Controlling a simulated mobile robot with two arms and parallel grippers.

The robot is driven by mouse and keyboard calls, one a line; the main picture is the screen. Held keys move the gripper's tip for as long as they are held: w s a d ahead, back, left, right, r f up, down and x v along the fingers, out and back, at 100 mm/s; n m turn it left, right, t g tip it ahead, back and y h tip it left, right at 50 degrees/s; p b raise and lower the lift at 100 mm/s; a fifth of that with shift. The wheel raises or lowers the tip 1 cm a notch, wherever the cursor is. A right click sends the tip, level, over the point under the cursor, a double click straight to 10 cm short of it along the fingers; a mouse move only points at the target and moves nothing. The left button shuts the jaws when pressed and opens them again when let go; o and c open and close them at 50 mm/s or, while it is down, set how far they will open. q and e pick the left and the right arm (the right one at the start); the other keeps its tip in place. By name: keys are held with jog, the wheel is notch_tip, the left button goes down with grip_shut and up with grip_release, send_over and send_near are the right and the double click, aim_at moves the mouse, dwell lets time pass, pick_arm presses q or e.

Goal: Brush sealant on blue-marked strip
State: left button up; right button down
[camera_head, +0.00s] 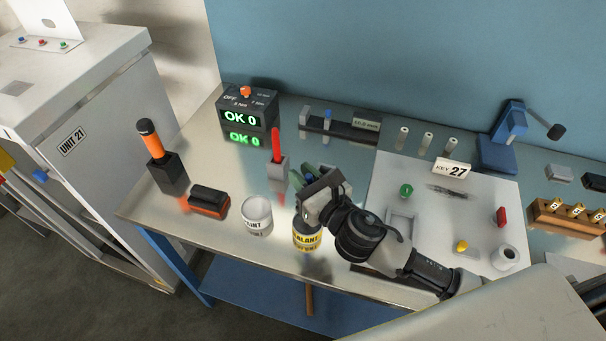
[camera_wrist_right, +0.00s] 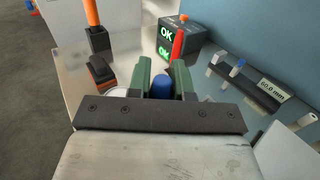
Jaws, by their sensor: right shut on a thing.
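My right gripper (camera_head: 308,190) is above the front part of the metal bench, over the sealant can (camera_head: 307,237), which has a yellow label. In the wrist view its green fingers (camera_wrist_right: 163,82) are shut on a blue thing (camera_wrist_right: 162,87), whose upper end shows between them. The lower part of that thing is hidden, so I cannot tell whether it reaches into the can. A white paint can (camera_head: 257,216) stands left of the sealant can. I cannot make out a blue-marked strip for certain. My left gripper is not in view.
A red-handled tool (camera_head: 276,145) stands in a grey holder behind the gripper. An orange-handled tool (camera_head: 150,138) and a black-orange block (camera_head: 208,201) are at left. The display box (camera_head: 249,112) and measuring bar (camera_head: 340,127) are behind. A pale board (camera_head: 440,200) with small parts lies right.

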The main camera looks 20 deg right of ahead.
jog(key=shift+f+b, duration=0.4)
jog(key=shift+f, duration=0.1)
dwell(0.5)
jog(key=shift+f, duration=0.1)
dwell(1.1)
notch_tip(320, 180, up, 7)
jog(key=p, duration=0.7)
jog(key=shift+p, duration=0.4)
dwell(0.5)
